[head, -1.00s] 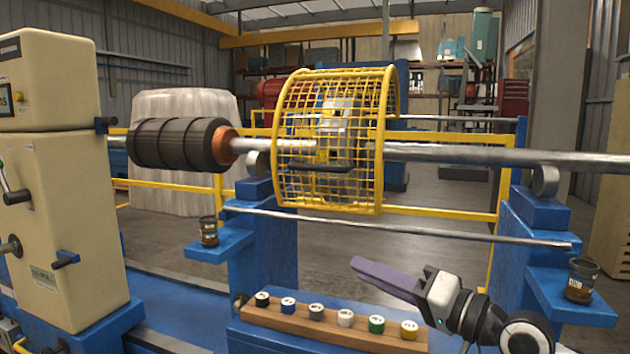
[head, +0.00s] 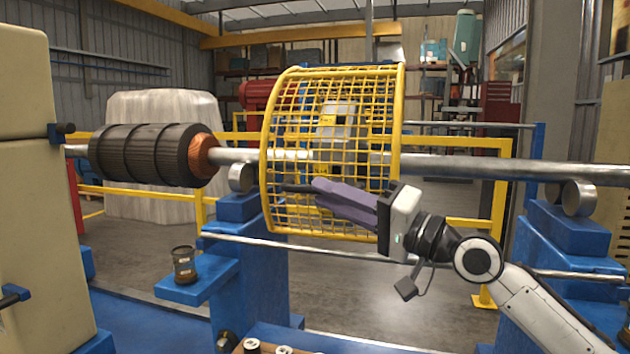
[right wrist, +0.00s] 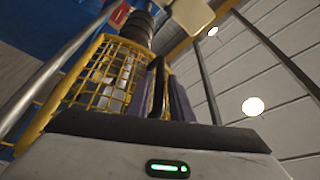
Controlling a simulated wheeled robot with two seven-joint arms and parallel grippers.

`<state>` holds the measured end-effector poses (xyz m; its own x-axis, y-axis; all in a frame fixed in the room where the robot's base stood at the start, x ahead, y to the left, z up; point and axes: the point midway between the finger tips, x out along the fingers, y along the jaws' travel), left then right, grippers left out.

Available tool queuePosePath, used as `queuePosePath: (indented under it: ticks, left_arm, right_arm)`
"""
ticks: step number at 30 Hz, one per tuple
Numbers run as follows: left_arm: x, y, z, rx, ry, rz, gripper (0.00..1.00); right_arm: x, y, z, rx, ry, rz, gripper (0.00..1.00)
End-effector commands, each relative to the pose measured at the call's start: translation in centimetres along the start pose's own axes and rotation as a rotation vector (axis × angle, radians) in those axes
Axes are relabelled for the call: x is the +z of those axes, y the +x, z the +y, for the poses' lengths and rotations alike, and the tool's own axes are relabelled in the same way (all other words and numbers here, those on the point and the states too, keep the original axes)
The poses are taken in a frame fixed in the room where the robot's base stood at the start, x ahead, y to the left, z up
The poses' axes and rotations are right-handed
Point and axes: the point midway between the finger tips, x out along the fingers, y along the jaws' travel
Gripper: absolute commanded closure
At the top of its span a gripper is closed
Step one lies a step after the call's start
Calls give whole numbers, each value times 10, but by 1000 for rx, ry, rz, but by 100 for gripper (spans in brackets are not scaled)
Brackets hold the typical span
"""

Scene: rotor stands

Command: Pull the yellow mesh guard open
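The yellow mesh guard (head: 335,222) is a curved cage around the shaft in the middle of the head view. It also shows in the right wrist view (right wrist: 104,76). Its dark bar handle (head: 298,188) runs across its front, low down. My right gripper (head: 318,193), with purple fingers, reaches in from the right in front of the guard. In the right wrist view the dark handle (right wrist: 157,88) lies between the two fingers. Whether they press on it I cannot tell. The fingers hide the handle's right part in the head view. My left gripper is not in view.
The steel shaft (head: 470,166) with a dark rotor (head: 140,154) rests on rollers on blue stands. A thin rail (head: 300,246) runs below the guard. A jar (head: 184,264) stands on the left blue shelf (head: 200,288). A cream cabinet (head: 30,220) stands at far left.

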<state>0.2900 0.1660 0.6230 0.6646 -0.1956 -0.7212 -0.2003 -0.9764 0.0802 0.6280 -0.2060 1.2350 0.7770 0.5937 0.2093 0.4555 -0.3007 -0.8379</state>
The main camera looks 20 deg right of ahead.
Motion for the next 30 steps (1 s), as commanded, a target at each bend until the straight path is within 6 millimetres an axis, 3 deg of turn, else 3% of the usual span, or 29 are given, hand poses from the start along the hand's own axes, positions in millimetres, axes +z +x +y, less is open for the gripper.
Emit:
queuePosePath:
  ticks: [6, 17, 21, 30]
  left_arm:
    - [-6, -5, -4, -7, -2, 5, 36]
    - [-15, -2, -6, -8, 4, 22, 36]
    - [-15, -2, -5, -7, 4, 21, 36]
    - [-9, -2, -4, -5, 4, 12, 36]
  right_arm:
    - [0, 27, -1, -1, 0, 0, 80]
    - [1, 33, 0, 0, -1, -1, 80]
    - [1, 32, 0, 0, -1, -1, 100]
    - [2, 32, 1, -2, 0, -3, 100]
